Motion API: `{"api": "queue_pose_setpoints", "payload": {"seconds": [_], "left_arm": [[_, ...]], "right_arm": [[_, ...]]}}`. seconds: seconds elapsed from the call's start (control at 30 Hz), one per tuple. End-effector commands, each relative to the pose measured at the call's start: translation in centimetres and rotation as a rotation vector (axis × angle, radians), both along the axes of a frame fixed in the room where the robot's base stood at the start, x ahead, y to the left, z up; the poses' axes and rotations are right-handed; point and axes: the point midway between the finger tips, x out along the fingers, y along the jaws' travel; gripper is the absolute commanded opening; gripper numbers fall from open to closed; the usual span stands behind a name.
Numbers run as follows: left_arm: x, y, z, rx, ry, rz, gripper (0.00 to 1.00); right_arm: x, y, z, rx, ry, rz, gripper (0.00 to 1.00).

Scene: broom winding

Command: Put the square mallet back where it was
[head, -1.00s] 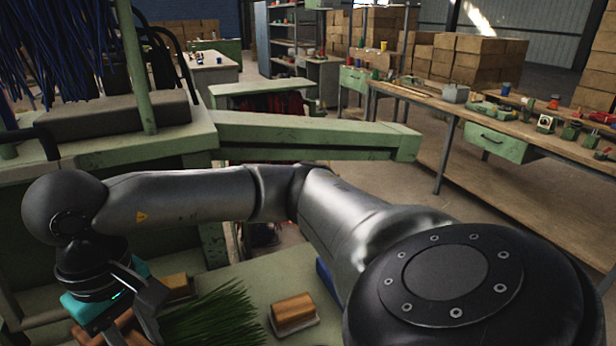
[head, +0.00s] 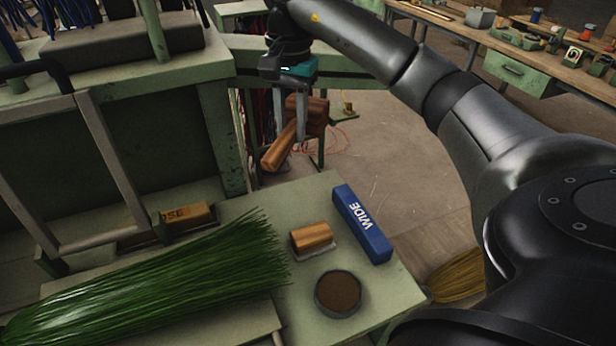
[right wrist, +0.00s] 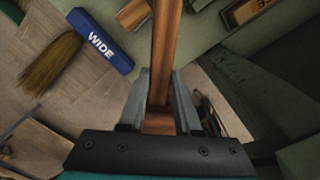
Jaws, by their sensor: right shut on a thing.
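The wooden mallet (head: 277,156) is in my right gripper (head: 290,138), held in the air beyond the far edge of the green table. Its handle points towards me and down to the left. A blocky wooden part (head: 314,112) shows behind and right of the fingers. In the right wrist view the handle (right wrist: 166,45) runs up from between the fingers of my right gripper (right wrist: 160,85). The fingers partly hide the mallet. My left gripper is not in view.
The green table (head: 395,300) holds green bristles (head: 160,285), a small wooden block (head: 312,236), a blue WIDE bar (head: 362,222) and a round dark-filled dish (head: 338,292). A labelled yellow block (head: 187,213) lies by the green machine (head: 215,130). Straw bristles (head: 458,278) show beyond the right edge.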

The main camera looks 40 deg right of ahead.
Motion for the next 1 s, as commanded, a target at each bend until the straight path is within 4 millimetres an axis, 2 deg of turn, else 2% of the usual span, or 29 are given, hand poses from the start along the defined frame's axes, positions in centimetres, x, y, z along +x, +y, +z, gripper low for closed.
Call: {"api": "queue_pose_setpoints", "payload": {"seconds": [0.07,0.17,0.6,0.7,1.0], "left_arm": [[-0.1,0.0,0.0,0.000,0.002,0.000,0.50],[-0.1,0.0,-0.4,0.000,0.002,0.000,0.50],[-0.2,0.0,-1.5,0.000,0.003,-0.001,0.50],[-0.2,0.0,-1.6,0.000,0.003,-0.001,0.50],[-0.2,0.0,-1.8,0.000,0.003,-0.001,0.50]], "right_arm": [[0.1,-0.5,-0.2,0.003,0.002,-0.028,0.00],[0.0,-0.6,-1.8,0.003,0.007,-0.037,0.00],[0.0,-0.5,-13.0,0.003,0.005,-0.033,0.00],[0.0,-0.5,-14.6,0.003,0.003,-0.032,0.00],[0.0,-0.5,-17.1,0.003,0.003,-0.032,0.00]]}}
